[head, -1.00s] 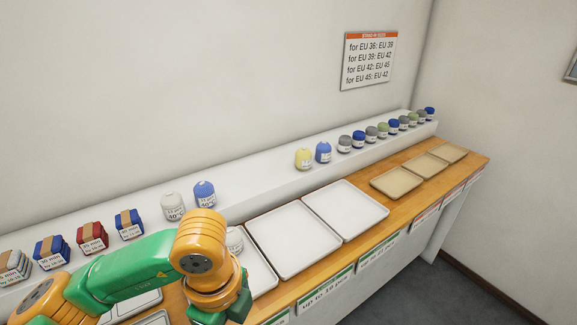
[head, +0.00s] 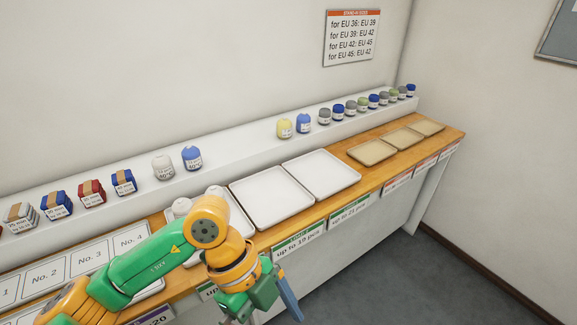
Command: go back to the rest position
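My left arm reaches in from the lower left of the head view. Its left gripper (head: 262,302) points down in front of the counter's front edge, near the label strip. One blue-grey finger shows at its right side; the other is mostly hidden or cut off by the lower edge, so I cannot tell whether it is open or shut. No held object shows. My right gripper is out of view.
A wooden counter (head: 328,207) carries white trays (head: 270,197) and beige trays (head: 371,152). White items (head: 182,206) stand in a tray partly behind my arm. Rolled and folded items, including a yellow one (head: 284,128), line the white ledge. Floor (head: 400,270) is clear at right.

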